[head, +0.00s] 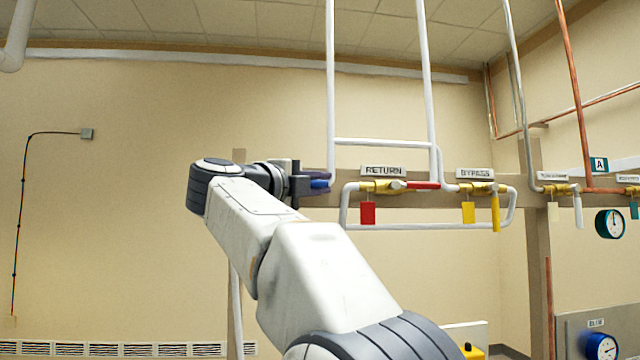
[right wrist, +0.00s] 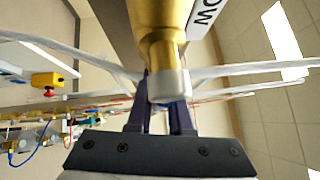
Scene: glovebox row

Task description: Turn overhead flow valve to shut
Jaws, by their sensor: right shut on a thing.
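In the head view my own right arm hides most of this valve. A small piece of its blue handle (head: 320,184) shows at my right gripper (head: 312,179). In the right wrist view, the two dark fingers of the right gripper (right wrist: 160,112) stand on either side of the handle below the grey valve stem. The gripper is shut on the handle. How far the handle is turned cannot be told. My left gripper is out of view.
Right of the gripper, the RETURN valve's red handle (head: 423,185) lies along the pipe. The BYPASS valve's yellow handle (head: 495,212) hangs down. White vertical pipes (head: 331,90) rise close by. The wall to the left is mostly bare.

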